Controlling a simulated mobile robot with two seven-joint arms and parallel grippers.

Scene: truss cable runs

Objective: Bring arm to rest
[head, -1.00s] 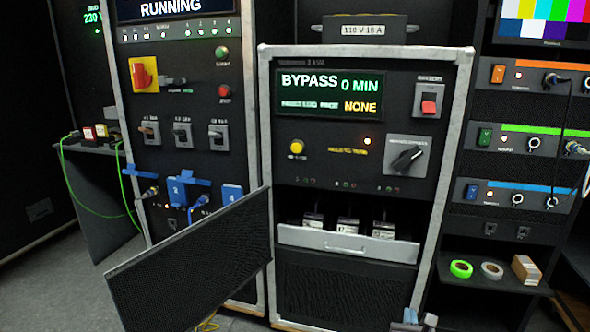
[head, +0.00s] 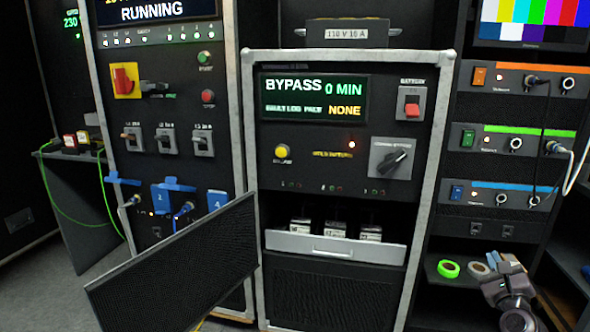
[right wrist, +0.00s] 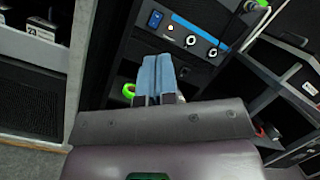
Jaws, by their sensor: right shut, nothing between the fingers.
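My right gripper (head: 493,260) is at the lower right of the head view, in front of the small shelf with tape rolls. Its blue-grey fingers are closed together with nothing between them. In the right wrist view the closed fingers (right wrist: 157,78) point up toward the rack with the blue-striped panel. My left gripper is not in view.
The cabinet with the BYPASS display (head: 312,97) has an open drawer (head: 335,246), and a mesh door panel (head: 175,268) stands swung out at its left. A green tape roll (head: 448,269) and a pale roll (head: 478,269) lie on the shelf beside my right gripper.

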